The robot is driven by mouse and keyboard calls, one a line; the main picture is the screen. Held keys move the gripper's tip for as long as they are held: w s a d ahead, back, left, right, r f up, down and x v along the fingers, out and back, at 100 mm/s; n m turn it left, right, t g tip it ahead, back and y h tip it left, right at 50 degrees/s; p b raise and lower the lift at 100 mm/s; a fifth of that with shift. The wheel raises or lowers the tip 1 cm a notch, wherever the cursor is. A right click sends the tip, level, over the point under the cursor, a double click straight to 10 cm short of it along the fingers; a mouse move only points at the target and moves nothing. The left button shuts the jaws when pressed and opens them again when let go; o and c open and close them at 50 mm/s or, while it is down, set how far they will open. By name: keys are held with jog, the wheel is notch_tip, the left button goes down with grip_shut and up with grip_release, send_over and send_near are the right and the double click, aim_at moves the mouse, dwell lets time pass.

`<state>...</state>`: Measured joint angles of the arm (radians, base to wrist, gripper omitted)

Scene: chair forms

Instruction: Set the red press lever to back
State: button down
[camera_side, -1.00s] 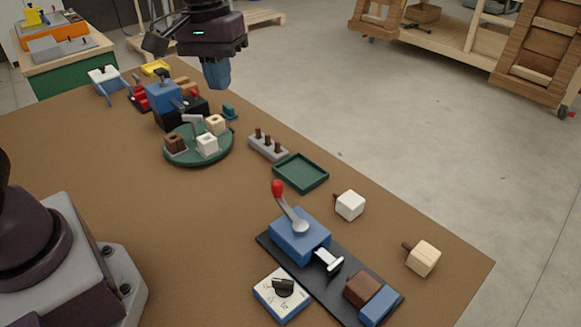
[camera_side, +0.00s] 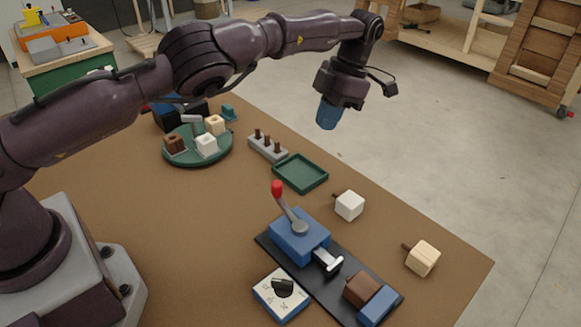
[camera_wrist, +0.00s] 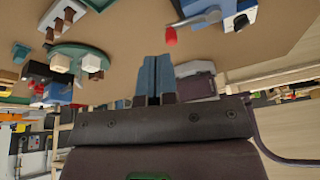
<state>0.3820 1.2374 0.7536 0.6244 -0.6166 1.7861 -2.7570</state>
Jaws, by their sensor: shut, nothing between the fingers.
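The press is a blue block (camera_side: 299,238) on a dark base plate, with a silver plunger (camera_side: 328,260) on its right side. Its lever has a red knob (camera_side: 277,188) on a grey arm and tilts up and to the left in the side view. In the wrist view the red knob (camera_wrist: 171,36) shows at the top, beyond the fingertips. My gripper (camera_side: 327,118) is shut and empty, high above the table and up and to the right of the lever. Its blue fingers are together in the wrist view (camera_wrist: 154,62).
A dial box (camera_side: 281,295) stands beside the press. A brown block (camera_side: 361,290) and a blue block (camera_side: 378,306) sit on the plate's right end. A green tray (camera_side: 300,173), white cube (camera_side: 349,205), wooden cube (camera_side: 423,258), peg rack (camera_side: 268,147) and round turntable (camera_side: 184,157) stand around.

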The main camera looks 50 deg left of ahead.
aim_at(276, 180)
jog(key=s+a+f+n, duration=0.1)
jog(key=s+f, duration=0.6)
jog(key=f, duration=0.2)
jog(key=shift+s+a+n, duration=0.3)
jog(key=shift+s+a, duration=0.05)
jog(key=shift+s, duration=0.05)
jog(key=shift+f, duration=0.1)
jog(key=shift+s+a, duration=0.25)
jog(key=shift+s, duration=0.3)
jog(key=shift+s+a, duration=0.25)
jog(key=shift+s, duration=0.3)
